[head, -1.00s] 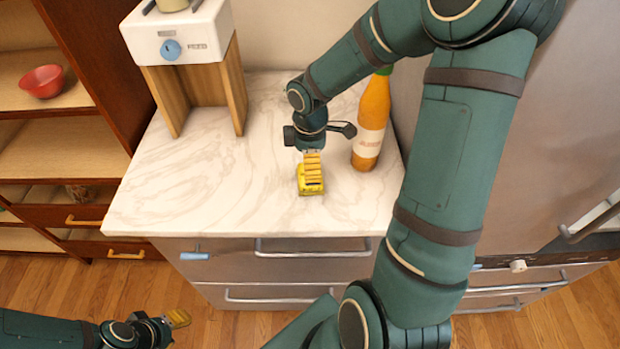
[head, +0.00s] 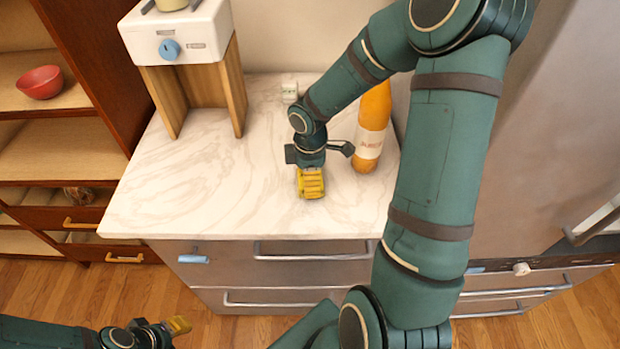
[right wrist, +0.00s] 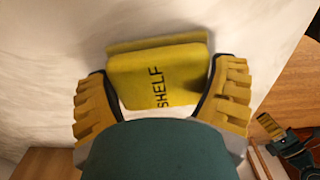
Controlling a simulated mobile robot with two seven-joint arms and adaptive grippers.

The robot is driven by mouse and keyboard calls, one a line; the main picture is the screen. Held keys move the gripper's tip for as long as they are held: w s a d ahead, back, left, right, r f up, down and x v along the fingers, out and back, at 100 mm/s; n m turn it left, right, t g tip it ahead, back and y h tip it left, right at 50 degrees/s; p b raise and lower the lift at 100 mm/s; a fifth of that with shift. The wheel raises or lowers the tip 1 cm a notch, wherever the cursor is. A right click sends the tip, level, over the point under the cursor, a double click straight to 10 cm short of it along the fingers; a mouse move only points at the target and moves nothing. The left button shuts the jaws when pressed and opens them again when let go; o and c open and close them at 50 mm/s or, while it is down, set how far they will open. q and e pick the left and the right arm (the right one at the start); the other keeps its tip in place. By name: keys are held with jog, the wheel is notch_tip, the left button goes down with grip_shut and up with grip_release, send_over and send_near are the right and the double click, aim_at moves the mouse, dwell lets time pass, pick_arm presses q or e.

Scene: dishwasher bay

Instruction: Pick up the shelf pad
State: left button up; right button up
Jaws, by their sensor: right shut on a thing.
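The shelf pad (right wrist: 140,82) is a small yellow block with the word SHELF in dark letters. In the right wrist view it sits between the two yellow fingers of my right gripper (right wrist: 163,100), over the white marble surface. My right gripper (head: 311,184) is shut on the pad near the front middle of the counter in the head view, where its fingers mostly hide the pad. I cannot tell whether the pad touches the counter. My left gripper (head: 178,326) is low at the lower left, in front of the counter and away from the pad; its opening is unclear.
An orange bottle (head: 371,125) stands close right of my right gripper. A white dispenser on wooden legs (head: 178,35) stands at the back left of the counter (head: 190,205). A shelf unit with a red bowl (head: 40,82) is further left. The counter's left front is clear.

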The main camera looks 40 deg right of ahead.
notch_tip(320, 180, up, 10)
jog(key=shift+r+p, duration=0.1)
jog(key=shift+p, duration=1.1)
jog(key=o, duration=0.4)
jog(key=c, duration=0.4)
jog(key=shift+a, duration=0.1)
